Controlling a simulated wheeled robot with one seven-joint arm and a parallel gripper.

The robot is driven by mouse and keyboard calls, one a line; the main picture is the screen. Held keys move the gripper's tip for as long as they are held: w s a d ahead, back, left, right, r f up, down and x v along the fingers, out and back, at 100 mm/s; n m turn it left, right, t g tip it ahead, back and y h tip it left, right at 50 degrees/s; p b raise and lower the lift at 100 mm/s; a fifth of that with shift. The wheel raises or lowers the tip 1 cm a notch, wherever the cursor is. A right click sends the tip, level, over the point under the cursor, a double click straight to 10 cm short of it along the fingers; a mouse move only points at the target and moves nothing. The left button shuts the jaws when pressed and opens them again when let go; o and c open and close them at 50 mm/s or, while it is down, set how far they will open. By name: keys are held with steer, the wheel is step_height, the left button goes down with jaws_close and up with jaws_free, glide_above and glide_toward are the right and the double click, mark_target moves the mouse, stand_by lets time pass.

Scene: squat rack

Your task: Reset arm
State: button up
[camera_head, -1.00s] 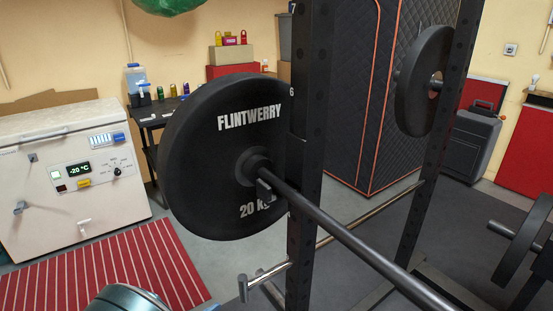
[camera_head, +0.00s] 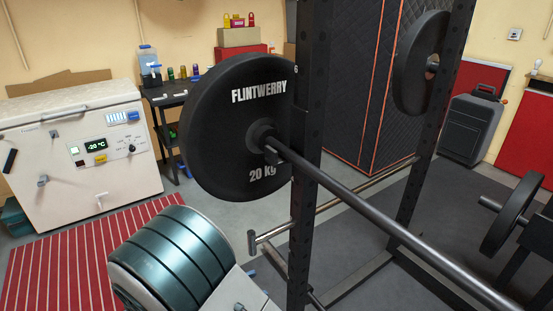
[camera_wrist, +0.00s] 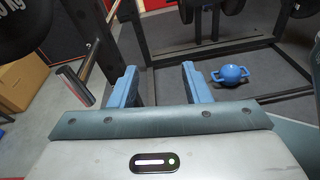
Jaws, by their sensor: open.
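My gripper (camera_wrist: 160,84) shows in the wrist view with its two blue fingers apart and nothing between them. In the head view part of my own arm, teal and white, shows at the lower left; the fingers are not clearly visible there. A black 20 kg plate (camera_head: 235,125) sits on the barbell (camera_head: 370,215), which runs in front of the dark rack upright (camera_head: 308,160). My arm is apart from the plate, below it and to its left in the picture.
A second plate (camera_head: 420,62) hangs at the far upright. A white freezer (camera_head: 80,150) and red striped mat (camera_head: 50,265) are at left. A grey case (camera_head: 470,128) stands at right. A blue kettlebell (camera_wrist: 230,75) lies beyond my fingers, by the rack's base frame.

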steer(key=s+d+r+m+g+y+p, duration=0.1)
steer(key=s+d+r+m+y+p, duration=0.2)
steer(key=d+r+m, duration=0.4)
steer(key=s+d+r+m+g+y+p, duration=0.2)
steer(key=s+d+r+m+y+p, duration=0.1)
steer(key=d+r+m+y, duration=0.3)
steer(key=s+d+r+m+g+y+p, duration=0.2)
steer(key=s+d+r+m+y+p, duration=0.1)
steer(key=d+r+m, duration=0.5)
steer(key=shift+r+m+y+p, duration=0.8)
steer(key=shift+r+m+p, duration=0.35)
steer(key=shift+r, duration=0.4)
steer(key=shift+s, duration=0.1)
